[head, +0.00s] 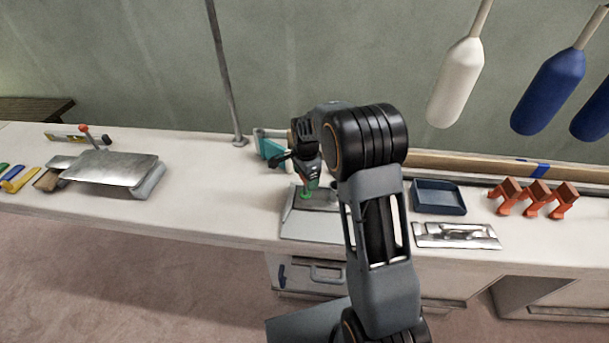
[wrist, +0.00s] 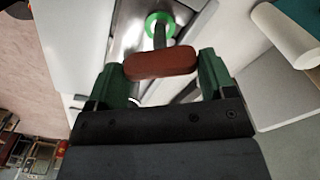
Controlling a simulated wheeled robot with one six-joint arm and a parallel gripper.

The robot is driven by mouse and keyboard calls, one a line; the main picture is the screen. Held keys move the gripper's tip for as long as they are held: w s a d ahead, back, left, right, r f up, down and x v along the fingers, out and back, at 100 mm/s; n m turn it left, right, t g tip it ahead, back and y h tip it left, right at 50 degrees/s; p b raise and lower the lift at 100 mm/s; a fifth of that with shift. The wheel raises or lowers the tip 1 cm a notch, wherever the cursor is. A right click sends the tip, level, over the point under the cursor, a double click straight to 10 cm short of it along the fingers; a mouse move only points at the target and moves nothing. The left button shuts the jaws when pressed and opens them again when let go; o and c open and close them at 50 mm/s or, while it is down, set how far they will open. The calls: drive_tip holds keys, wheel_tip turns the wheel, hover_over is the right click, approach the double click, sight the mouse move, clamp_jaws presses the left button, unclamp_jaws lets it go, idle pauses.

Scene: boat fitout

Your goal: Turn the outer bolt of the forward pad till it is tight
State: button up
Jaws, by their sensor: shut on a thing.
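My gripper (head: 311,172) points down over a grey metal plate (head: 312,229) on the bench. In the wrist view my gripper (wrist: 162,72) has its green fingers shut on the red-brown handle (wrist: 165,63) of a tool, one finger at each end. A dark shaft (wrist: 159,36) runs from the handle to a bright green ring (wrist: 160,18) at the plate. The green end (head: 305,193) also shows in the head view. The bolt itself is hidden under the tool's end, so I cannot tell how tight it is or whether the tool is fully seated.
A blue tray (head: 438,197), a shiny metal plate (head: 456,236) and orange blocks (head: 533,198) lie to the right. A teal holder (head: 270,148) stands behind my gripper, near a thin upright pole (head: 226,75). The bench between the left-hand sheet metal (head: 110,168) and my gripper is clear.

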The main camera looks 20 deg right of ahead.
drive_tip(key=shift+w+a+r, duration=0.15)
drive_tip(key=shift+w+r, duration=0.05)
drive_tip(key=shift+w, duration=0.05)
drive_tip(key=o, duration=0.7)
drive_tip(key=shift+a, duration=0.15)
drive_tip(key=shift+o, duration=0.7)
drive_tip(key=shift+f, duration=0.1)
drive_tip(key=shift+o, duration=0.2)
wheel_tip(320, 180, up, 14)
drive_tip(key=shift+s+f, duration=0.1)
drive_tip(key=shift+f, duration=0.05)
